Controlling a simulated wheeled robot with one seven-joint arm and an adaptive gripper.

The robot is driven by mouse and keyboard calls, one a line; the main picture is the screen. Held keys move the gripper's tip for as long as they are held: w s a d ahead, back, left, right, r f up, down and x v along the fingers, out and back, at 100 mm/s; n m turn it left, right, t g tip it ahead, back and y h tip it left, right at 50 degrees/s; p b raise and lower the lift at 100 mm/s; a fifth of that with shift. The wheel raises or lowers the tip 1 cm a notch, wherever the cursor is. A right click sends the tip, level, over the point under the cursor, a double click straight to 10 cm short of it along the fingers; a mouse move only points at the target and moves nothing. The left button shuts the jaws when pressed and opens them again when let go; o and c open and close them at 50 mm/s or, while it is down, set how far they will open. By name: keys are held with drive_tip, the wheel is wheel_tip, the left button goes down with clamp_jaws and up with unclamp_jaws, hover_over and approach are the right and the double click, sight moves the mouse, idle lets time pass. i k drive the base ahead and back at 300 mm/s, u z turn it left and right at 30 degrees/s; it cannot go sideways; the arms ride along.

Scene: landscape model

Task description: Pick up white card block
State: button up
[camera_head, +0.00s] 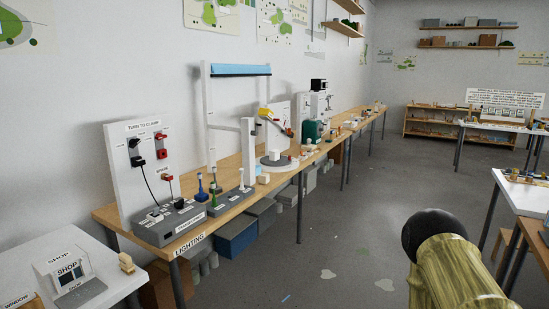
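A small white block (274,155) sits on a round grey turntable (281,164) on the long wooden bench, near the middle of the view. It looks like the white card block, but it is small at this distance. A second small cream block (263,178) lies on the bench just in front of the turntable. My gripper's fingers are not in view. A yellow-green arm part with a dark rounded end fills the lower right, well apart from the bench and seemingly mine.
The long bench (221,218) runs along the left wall, with a grey control box (169,223), a white upright panel (141,175) and a white frame on it. Bins (237,233) stand beneath. White tables (530,193) stand at right. Grey floor (340,240) between is mostly clear.

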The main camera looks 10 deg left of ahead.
sight(273, 153)
drive_tip(key=z, duration=0.6)
drive_tip(key=i, duration=5.55)
drive_tip(key=u, duration=3.25)
